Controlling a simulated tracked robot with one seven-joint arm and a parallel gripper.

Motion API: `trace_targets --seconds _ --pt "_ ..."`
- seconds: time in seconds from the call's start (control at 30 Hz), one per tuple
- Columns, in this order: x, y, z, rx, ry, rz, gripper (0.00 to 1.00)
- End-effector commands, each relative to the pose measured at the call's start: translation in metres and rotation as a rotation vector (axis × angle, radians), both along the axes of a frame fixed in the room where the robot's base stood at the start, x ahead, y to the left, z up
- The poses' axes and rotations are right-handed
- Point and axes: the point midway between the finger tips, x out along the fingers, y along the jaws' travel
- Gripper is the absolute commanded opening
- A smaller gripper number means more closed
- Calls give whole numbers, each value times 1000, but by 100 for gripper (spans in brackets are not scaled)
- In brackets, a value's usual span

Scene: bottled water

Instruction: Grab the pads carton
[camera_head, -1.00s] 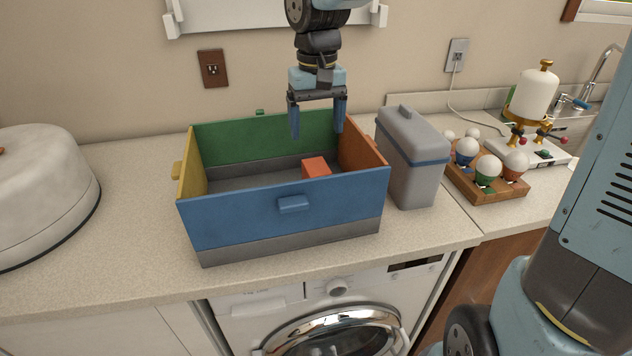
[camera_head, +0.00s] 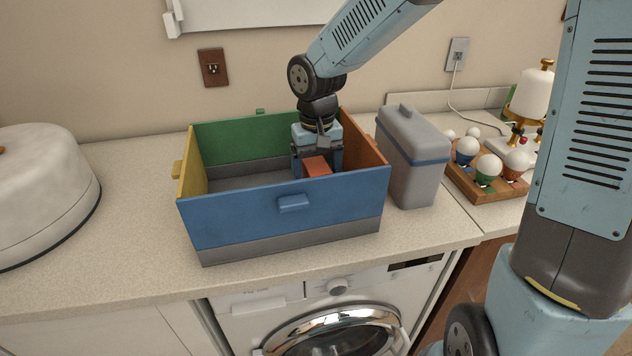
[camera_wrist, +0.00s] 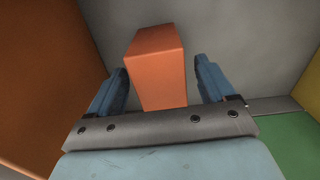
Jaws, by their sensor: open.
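The pads carton looks to be the small orange-red box (camera_head: 317,167) inside the coloured crate (camera_head: 250,215), near its right side. No label on it can be read. In the wrist view the orange box (camera_wrist: 156,65) stands between the two blue fingers. My gripper (camera_head: 318,168) is down inside the crate, and its fingertips also show in the wrist view (camera_wrist: 163,80). The fingers are open, one on each side of the box, with a gap visible on both sides. The lower part of the box is hidden behind the crate's blue front wall.
The crate's orange right wall (camera_head: 362,150) is close to my gripper. A grey bin with a blue band (camera_head: 413,160) stands just right of the crate. A wooden egg tray (camera_head: 497,192) is further right. A white domed lid (camera_head: 40,190) is at the left.

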Motion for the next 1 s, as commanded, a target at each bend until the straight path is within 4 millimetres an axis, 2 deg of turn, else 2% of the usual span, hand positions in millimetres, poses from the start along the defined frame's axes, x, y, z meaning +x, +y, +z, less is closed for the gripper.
trace_targets --seconds 0.13,0.43,1.0 --pt "0 0 -14 1 1 1 83" --pt "0 0 -16 1 -1 -1 83" --pt "0 -1 -16 1 -1 -1 28"
